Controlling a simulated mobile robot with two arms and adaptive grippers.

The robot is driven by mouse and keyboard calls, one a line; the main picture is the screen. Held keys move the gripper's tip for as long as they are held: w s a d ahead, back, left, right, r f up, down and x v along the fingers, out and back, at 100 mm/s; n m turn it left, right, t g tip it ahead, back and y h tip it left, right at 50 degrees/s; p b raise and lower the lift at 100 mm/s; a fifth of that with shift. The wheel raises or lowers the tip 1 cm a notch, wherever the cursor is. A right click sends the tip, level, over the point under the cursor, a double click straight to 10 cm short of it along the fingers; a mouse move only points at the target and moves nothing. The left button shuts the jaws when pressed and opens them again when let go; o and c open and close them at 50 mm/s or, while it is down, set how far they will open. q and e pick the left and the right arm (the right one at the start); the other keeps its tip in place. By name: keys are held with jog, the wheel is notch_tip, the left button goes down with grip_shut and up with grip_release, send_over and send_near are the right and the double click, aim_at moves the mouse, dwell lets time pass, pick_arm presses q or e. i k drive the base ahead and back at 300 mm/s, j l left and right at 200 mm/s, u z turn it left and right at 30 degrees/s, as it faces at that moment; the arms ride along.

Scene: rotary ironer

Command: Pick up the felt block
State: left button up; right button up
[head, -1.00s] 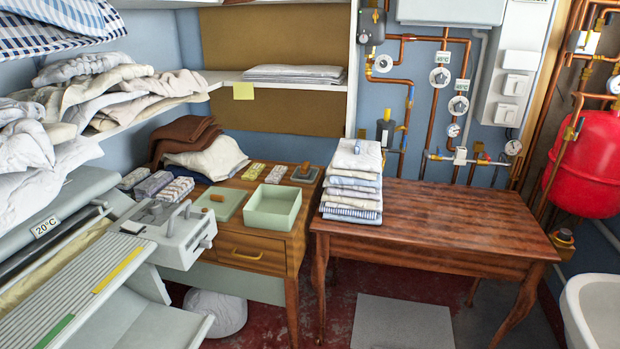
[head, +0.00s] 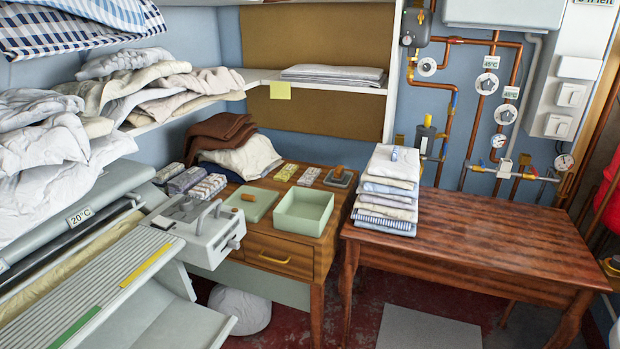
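A small dark grey block with a brown wooden grip on top (head: 339,178), which looks like the felt block, lies at the back right corner of the wooden cabinet top. It lies flat, behind the open pale green box (head: 300,224), and looks free of other things. Neither of my grippers is in the head view.
A pale green lid with a wooden knob (head: 262,206) lies left of the box. Two small patterned packets (head: 286,172) lie behind it. Folded linen (head: 388,190) is stacked on the right table (head: 470,225), otherwise bare. The rotary ironer (head: 215,240) stands at the left front.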

aim_at(338, 176)
jog(key=i+l+u, duration=0.35)
jog(key=i, duration=0.2)
jog(key=i+l+u, duration=0.35)
jog(key=i+l, duration=0.15)
